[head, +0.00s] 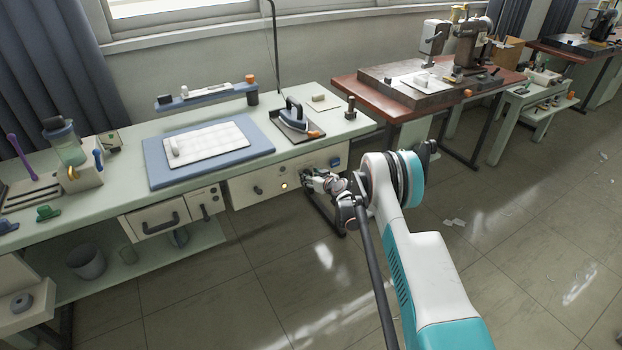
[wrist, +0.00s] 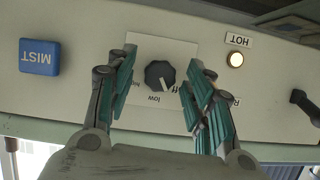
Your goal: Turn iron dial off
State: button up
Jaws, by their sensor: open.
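The iron dial (wrist: 159,75), a dark faceted knob on a pale square plate, shows in the wrist view, which is upside down. Its white pointer mark points to the picture's lower right, between the "low" label and a partly covered label ending in "ff". My gripper (wrist: 162,71) is open, with one green-padded finger on each side of the dial and a gap to it on both sides. In the head view my gripper (head: 314,181) is at the front of the control panel (head: 236,190) and hides the dial. The iron (head: 293,116) stands on the bench above.
A lit HOT lamp (wrist: 236,60) is right of the dial in the wrist view, and a blue MIST button (wrist: 39,57) is left. A dark handle (wrist: 304,101) is at the far right. The floor (head: 270,270) before the bench is clear.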

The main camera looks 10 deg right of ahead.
jog(key=c, duration=1.1)
jog(key=shift+o, duration=0.2)
jog(key=shift+a+n+t+h, duration=0.15)
jog(key=shift+n+t+h, duration=0.35)
jog(key=shift+n+h, duration=1.05)
jog(key=shift+n+y, duration=0.25)
jog(key=shift+n, duration=0.2)
jog(key=o, duration=1.1)
jog(key=shift+c, duration=0.2)
